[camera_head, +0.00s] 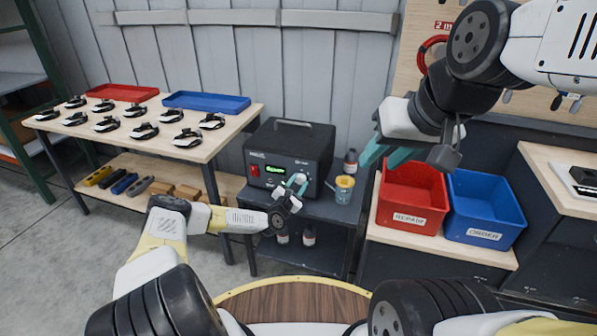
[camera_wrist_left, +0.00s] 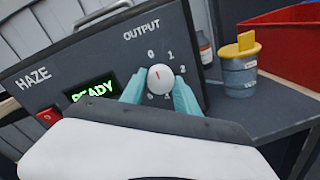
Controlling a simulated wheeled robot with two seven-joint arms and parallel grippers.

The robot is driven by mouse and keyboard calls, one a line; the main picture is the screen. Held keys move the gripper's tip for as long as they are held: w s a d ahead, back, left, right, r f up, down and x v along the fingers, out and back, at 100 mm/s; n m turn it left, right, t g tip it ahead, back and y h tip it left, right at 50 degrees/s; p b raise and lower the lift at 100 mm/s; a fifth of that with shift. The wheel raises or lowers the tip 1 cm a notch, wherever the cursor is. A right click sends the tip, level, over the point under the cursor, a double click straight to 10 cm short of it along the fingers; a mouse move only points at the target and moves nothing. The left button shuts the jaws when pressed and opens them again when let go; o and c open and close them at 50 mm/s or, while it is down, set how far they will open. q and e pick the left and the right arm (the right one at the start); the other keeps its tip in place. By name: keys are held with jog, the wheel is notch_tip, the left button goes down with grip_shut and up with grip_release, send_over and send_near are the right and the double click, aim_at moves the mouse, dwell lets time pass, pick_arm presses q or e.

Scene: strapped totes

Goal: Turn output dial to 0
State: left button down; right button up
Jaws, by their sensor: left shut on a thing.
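The black HAZE machine (camera_head: 290,148) stands on a dark shelf unit, with a green lit display that reads READY in the left wrist view (camera_wrist_left: 93,90). Its white output dial (camera_wrist_left: 160,79) has a short red mark, which points up and slightly left, roughly toward the printed 0 (camera_wrist_left: 151,54). The numbers 1 and 2 show to its right; the lower ones are partly hidden by my fingers. My left gripper (camera_wrist_left: 158,92) is shut on the dial, one teal finger on each side; it also shows in the head view (camera_head: 298,188). My right gripper (camera_head: 379,160) is open, empty and raised above the red bin.
A blue-grey cup with a yellow top (camera_head: 344,188) and a bottle (camera_head: 350,161) stand right of the machine. A red bin (camera_head: 412,200) and a blue bin (camera_head: 484,212) sit further right. A wooden table (camera_head: 232,120) with several devices is at left.

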pick_arm(q)
jog(key=c, duration=0.9)
grip_release()
jog(key=shift+s, duration=0.1)
jog(key=v, duration=0.7)
jog(key=shift+s+a, duration=0.15)
jog(key=shift+s, duration=0.15)
